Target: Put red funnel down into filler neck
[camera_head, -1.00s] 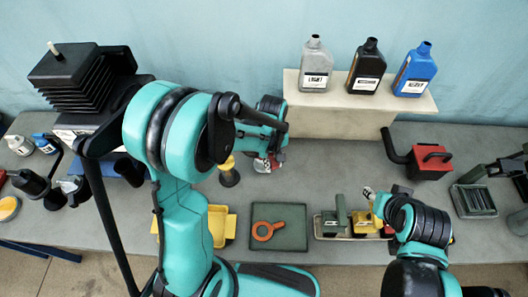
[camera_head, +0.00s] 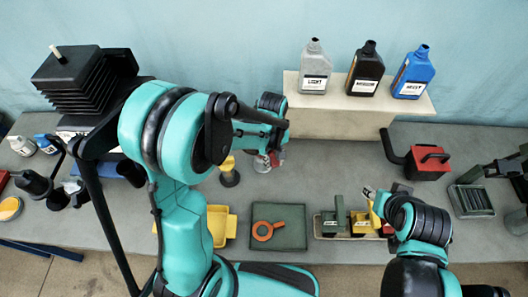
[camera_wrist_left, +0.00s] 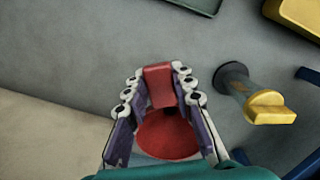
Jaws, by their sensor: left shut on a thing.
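The red funnel shows in the left wrist view (camera_wrist_left: 168,135) between the two fingers of my left gripper (camera_wrist_left: 160,95). Its red block-like grip is pinched near the fingertips and its round red part lies below. I cannot tell which thing is the filler neck. My right gripper (camera_head: 370,193) is small and partly hidden.
A pale shelf (camera_head: 335,122) carries a grey, a black and a blue bottle. A green tray (camera_head: 290,215) with an orange ring tool and a yellow tray (camera_head: 231,226) lie in front. A red can (camera_head: 430,165) stands right. A black finned machine (camera_head: 75,85) is at left.

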